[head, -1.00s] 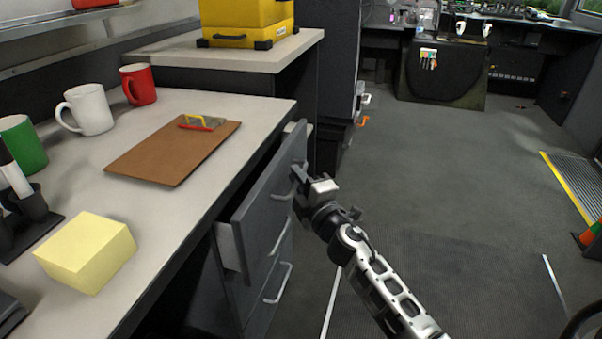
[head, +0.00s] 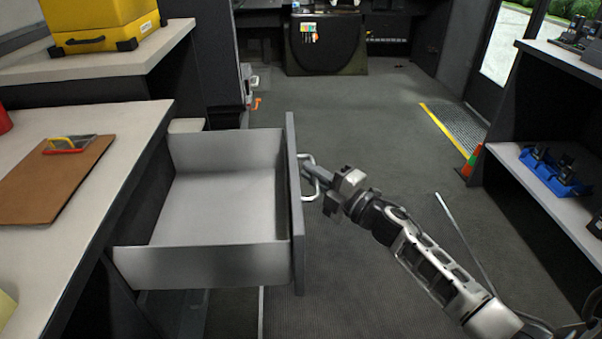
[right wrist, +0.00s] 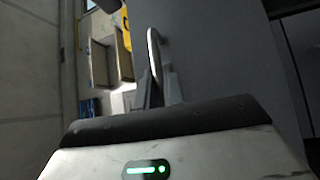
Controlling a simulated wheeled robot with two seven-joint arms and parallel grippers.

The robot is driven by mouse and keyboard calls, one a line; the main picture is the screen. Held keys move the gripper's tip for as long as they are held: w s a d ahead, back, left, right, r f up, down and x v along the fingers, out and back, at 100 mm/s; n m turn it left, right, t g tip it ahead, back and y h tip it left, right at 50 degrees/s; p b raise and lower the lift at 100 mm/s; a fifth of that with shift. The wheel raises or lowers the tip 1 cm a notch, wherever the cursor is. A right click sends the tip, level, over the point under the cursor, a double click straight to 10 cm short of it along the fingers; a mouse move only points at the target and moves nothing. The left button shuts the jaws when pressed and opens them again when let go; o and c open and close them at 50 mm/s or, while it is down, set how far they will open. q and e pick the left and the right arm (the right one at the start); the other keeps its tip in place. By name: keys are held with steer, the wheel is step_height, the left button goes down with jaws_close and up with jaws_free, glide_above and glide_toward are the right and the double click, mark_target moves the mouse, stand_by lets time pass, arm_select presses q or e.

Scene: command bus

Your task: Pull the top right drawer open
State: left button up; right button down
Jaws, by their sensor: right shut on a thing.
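The top right drawer (head: 215,266) is pulled well out from under the counter in the head view, and its inside looks empty. Its dark front panel (head: 294,200) faces right and carries a pale bar handle (head: 317,170). My right gripper (head: 312,174) is shut on that handle, with its arm coming from the lower right. In the right wrist view the handle (right wrist: 153,55) stands between the fingers (right wrist: 157,90), close to the grey drawer front (right wrist: 215,60). My left gripper is not in view.
The counter (head: 120,125) carries a brown clipboard (head: 50,180). A yellow case (head: 95,20) sits on the farther counter. The floor (head: 370,120) between is clear.

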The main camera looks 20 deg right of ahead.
steer(key=shift+s+d, duration=0.25)
steer(key=shift+d, duration=0.45)
steer(key=shift+s+d, duration=0.3)
steer(key=shift+d, duration=0.4)
steer(key=shift+s+d, duration=0.25)
steer(key=shift+d, duration=0.45)
steer(key=c, duration=1.5)
jaws_free()
steer(key=p+v, duration=0.1)
steer(key=v, duration=1.5)
